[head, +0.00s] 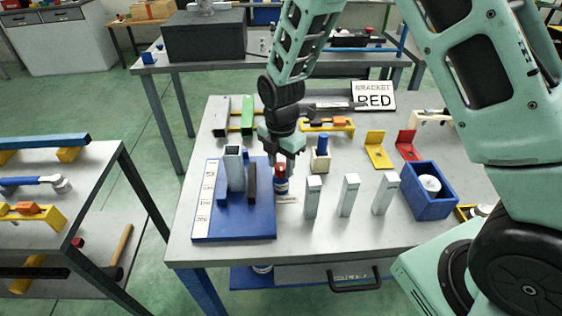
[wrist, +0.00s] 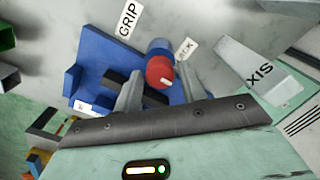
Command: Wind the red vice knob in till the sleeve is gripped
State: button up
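The blue vice base (head: 235,226) lies at the front left of the grey table. A grey hollow sleeve (head: 235,168) stands upright on it, between a blue jaw (head: 222,192) and a dark jaw (head: 252,183). I cannot tell whether the dark jaw touches the sleeve. The red vice knob (head: 280,170) is at the vice's right side, on a blue part. My gripper (head: 284,160) points down at the knob. In the wrist view the knob (wrist: 160,71) lies between my two open fingers (wrist: 160,80), with a gap visible on each side.
Several pale upright posts (head: 347,195) stand just right of the knob. A blue box (head: 428,198) is further right. A blue-topped block (head: 321,155), yellow bracket (head: 378,150) and red bracket (head: 408,145) are behind. A label reading GRIP (wrist: 128,20) lies beside the vice.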

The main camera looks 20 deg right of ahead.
jog(key=c, duration=0.5)
jog(key=shift+c, duration=0.2)
